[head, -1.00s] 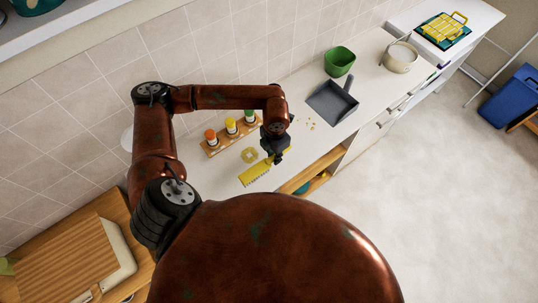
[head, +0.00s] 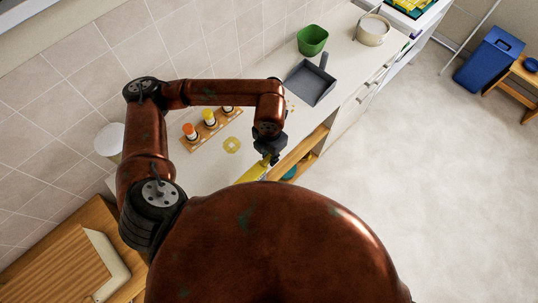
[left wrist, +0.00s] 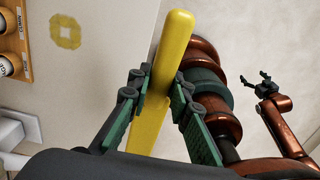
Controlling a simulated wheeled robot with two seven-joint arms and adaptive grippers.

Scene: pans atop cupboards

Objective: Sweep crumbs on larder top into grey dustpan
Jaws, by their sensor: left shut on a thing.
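My left gripper (head: 268,157) is shut on the yellow brush (head: 250,174), near the front edge of the white larder top (head: 222,165). In the left wrist view the brush's yellow handle (left wrist: 172,50) runs between the fingers. The bristle end is hard to see. The grey dustpan (head: 308,84) lies farther along the top, its handle pointing away toward the back. A few pale crumbs (head: 290,105) show just before the dustpan, partly hidden by my left arm. My right gripper (left wrist: 258,83) shows in the left wrist view, fingers apart and empty.
A wooden rack with jars (head: 209,122) stands along the wall, beside a flat yellow mark (head: 232,145). Open shelves (head: 302,155) lie below the front edge.

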